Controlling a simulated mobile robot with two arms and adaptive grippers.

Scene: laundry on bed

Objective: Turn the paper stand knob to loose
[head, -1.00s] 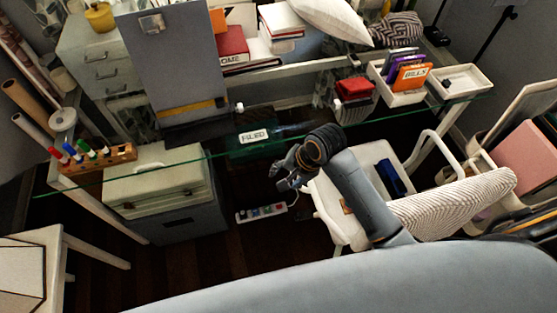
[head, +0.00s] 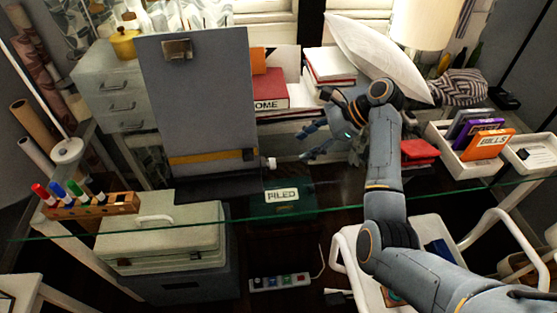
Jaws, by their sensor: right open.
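The paper stand (head: 198,95) is a tall grey board with a metal clip at its top and a yellow-and-black band near its foot. It stands upright on the glass desk, left of centre. A small white knob (head: 271,163) sticks out at its lower right side. The knob's setting is too small to read. My right gripper (head: 304,146) is open and empty, with its fingers pointing left towards the knob. It is apart from the knob, a little to its right and above it in the picture. My left gripper is not in view.
A green box labelled FILED (head: 283,206) is below the knob in the picture. A wooden marker holder (head: 92,206) is at the left. Red and white books (head: 275,92) and a white pillow (head: 375,60) lie behind. White trays (head: 465,165) are at the right.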

